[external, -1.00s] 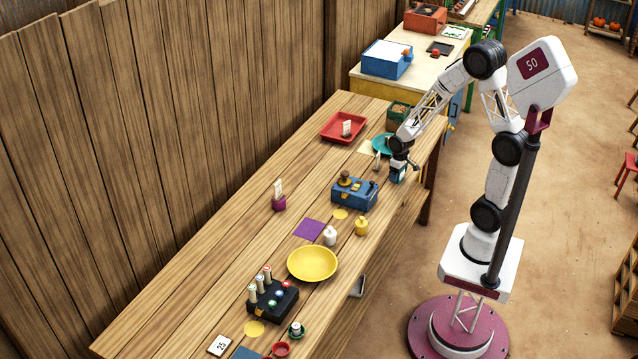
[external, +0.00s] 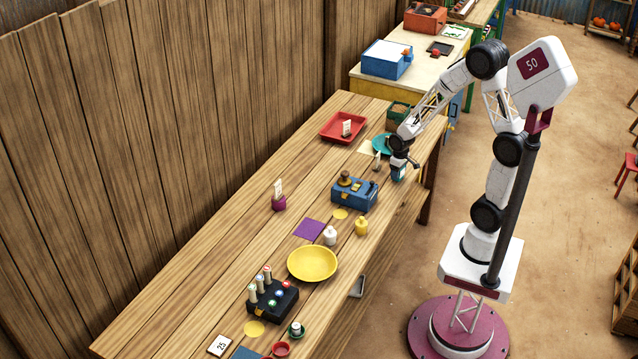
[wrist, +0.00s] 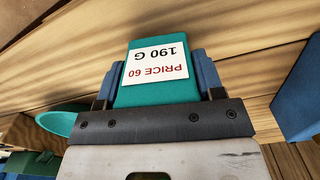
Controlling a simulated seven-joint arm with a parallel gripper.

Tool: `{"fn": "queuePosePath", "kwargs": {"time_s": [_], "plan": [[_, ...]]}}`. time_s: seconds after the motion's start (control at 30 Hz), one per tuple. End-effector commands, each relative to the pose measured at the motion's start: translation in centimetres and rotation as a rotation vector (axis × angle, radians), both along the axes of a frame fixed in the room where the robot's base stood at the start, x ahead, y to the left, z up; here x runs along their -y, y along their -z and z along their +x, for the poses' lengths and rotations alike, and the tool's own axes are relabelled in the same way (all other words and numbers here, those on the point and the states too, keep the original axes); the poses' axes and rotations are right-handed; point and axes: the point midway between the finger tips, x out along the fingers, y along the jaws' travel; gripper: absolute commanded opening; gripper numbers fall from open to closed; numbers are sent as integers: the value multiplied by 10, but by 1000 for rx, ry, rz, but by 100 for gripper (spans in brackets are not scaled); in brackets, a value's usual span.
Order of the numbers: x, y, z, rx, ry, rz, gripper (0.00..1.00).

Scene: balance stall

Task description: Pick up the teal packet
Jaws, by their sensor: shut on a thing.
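The teal packet (wrist: 162,92) shows in the wrist view with a white label reading "PRICE 60" and "190 G". My gripper (external: 398,176) is shut on it, with one blue finger pad on each side of the packet. In the external view the packet (external: 397,174) is a small teal patch under my gripper, near the far right end of the wooden table. Whether its bottom edge touches the tabletop is too small to tell.
A teal plate (external: 383,144) lies just behind my gripper, with a green box (external: 398,112) beyond it. A blue balance box (external: 354,194) stands to the left. A red tray (external: 343,128) is at the back. The table's front edge is close.

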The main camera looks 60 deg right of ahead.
Motion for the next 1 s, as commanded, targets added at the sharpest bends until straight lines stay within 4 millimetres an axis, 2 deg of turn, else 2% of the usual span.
{"fn": "queuePosePath", "kwargs": {"time_s": [0.23, 1.0], "plan": [[-1, -27, -2, 2, 0, 0, 33], [-37, -36, -116, 2, 0, 0, 33]]}}
